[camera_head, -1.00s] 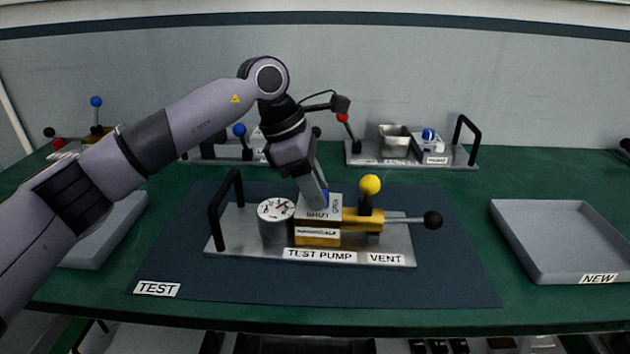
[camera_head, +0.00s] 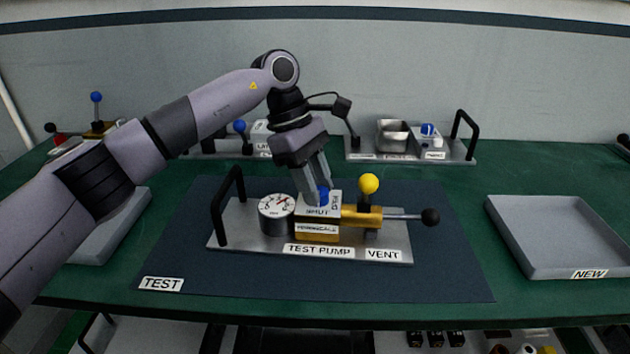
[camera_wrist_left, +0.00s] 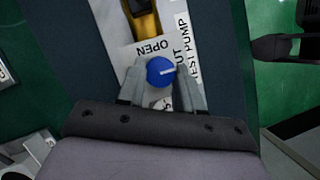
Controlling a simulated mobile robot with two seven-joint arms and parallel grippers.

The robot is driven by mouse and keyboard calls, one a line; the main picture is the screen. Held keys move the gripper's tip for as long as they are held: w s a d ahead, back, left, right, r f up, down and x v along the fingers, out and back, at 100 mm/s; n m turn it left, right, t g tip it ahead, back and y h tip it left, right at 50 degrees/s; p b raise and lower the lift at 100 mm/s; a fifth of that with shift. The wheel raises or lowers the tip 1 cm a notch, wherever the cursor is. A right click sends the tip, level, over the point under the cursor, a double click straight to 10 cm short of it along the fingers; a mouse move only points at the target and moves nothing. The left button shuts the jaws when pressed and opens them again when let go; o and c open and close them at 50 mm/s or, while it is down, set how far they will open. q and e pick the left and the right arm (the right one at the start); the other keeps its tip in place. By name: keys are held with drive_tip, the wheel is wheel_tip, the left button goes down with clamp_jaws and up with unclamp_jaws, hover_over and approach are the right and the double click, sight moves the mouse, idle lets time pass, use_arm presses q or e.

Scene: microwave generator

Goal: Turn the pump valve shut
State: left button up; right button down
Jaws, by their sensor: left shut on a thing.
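The test pump (camera_head: 317,232) stands on a metal plate on the dark mat. A blue valve knob (camera_head: 323,196) sits on its white label plate, which reads SHUT at the front and OPEN at the right. My left gripper (camera_head: 318,190) points down and is shut on the blue knob, partly hiding it in the head view. In the left wrist view the fingers flank the knob (camera_wrist_left: 160,71). Its white mark points toward the SHUT word, whose middle is partly covered. My right gripper is not in view.
A pressure gauge (camera_head: 276,209) and black handle (camera_head: 227,205) stand left of the valve. A yellow-knobbed lever (camera_head: 368,184) and black-ended VENT rod (camera_head: 430,217) are on the right. A grey NEW tray (camera_head: 553,230) lies at far right. The front mat is clear.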

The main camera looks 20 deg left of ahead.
use_arm(q)
drive_tip(key=o, duration=1)
drive_tip(key=shift+o, duration=0.2)
drive_tip(key=v, duration=0.7)
drive_tip(key=shift+s, duration=0.15)
